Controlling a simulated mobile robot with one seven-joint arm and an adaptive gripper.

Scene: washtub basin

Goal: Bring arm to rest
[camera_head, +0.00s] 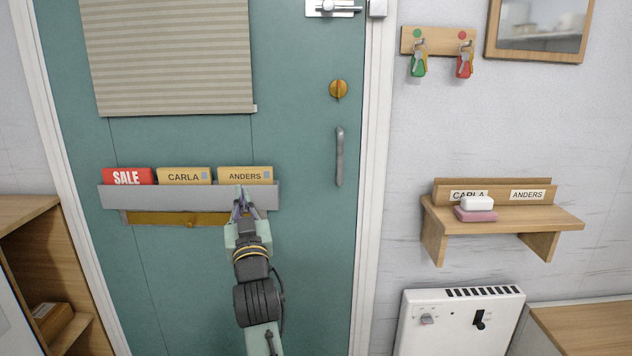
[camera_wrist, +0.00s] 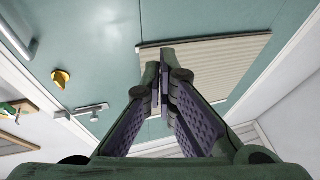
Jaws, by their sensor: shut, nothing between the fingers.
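My gripper (camera_head: 240,194) is in front of the grey letter holder (camera_head: 150,197) on the teal door, near its right end. Its fingers point up and overlap the holder in the picture; I cannot tell whether they touch it. In the wrist view the fingertips of my gripper (camera_wrist: 165,60) are together with nothing held. The holder carries a red "SALE" envelope (camera_head: 127,176), a tan "CARLA" envelope (camera_head: 184,176) and a tan "ANDERS" envelope (camera_head: 245,175), the last just behind my fingertips.
The door has a grey handle (camera_head: 339,156) and brass knob (camera_head: 339,89). At right are a wooden shelf (camera_head: 545,222) with soap, a key rack (camera_head: 439,41) with two keys, and a white heater (camera_head: 459,325). A wooden cabinet (camera_head: 25,215) stands at left. Room is free between holder and shelf.

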